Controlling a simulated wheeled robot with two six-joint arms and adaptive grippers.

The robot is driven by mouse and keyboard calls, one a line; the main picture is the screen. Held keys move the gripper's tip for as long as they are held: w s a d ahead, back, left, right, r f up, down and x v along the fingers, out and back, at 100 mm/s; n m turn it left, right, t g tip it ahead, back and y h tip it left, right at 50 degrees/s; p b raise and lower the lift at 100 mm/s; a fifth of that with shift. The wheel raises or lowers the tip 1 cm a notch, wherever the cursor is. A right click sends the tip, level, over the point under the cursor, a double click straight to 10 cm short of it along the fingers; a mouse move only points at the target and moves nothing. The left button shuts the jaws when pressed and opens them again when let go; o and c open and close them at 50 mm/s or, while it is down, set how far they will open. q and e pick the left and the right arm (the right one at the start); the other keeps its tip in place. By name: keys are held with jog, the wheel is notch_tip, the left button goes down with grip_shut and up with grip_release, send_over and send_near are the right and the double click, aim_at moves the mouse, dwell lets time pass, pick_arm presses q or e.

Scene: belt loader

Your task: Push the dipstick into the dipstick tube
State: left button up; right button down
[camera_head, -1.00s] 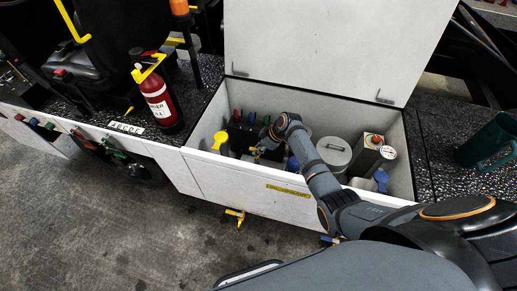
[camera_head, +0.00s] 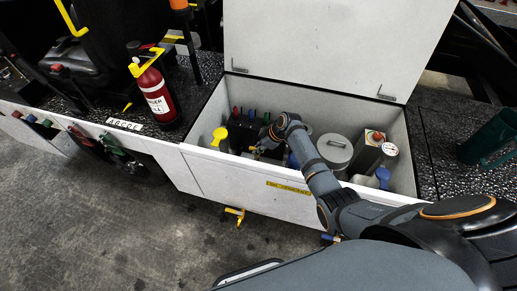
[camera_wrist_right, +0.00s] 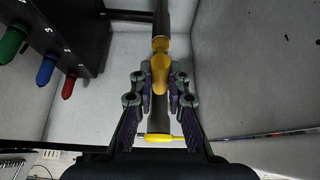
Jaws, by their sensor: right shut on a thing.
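My right gripper (camera_head: 258,150) reaches down into the open white compartment, at its left part. In the right wrist view its two fingers (camera_wrist_right: 160,88) are closed around the yellow handle of the dipstick (camera_wrist_right: 160,70). A dark upright tube (camera_wrist_right: 161,18), which looks like the dipstick tube, lines up with the handle at the top of that view. A yellow collar sits where they meet, so I cannot tell how deep the dipstick is. A yellow crosspiece (camera_wrist_right: 158,137) shows below the fingers. My left gripper is not in view.
The compartment (camera_head: 200,160) has a raised lid (camera_head: 320,45) behind it. Inside are a yellow-capped filler (camera_head: 219,137), a dark block with coloured knobs (camera_wrist_right: 75,30), and a round grey canister (camera_head: 335,148) right of my wrist. A red extinguisher (camera_head: 157,95) stands outside, left.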

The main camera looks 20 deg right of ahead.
jog(key=shift+s+f, duration=0.15)
jog(key=shift+f, duration=0.05)
jog(key=c, duration=1.2)
grip_release()
jog(key=v, duration=1.2)
jog(key=shift+w, duration=0.2)
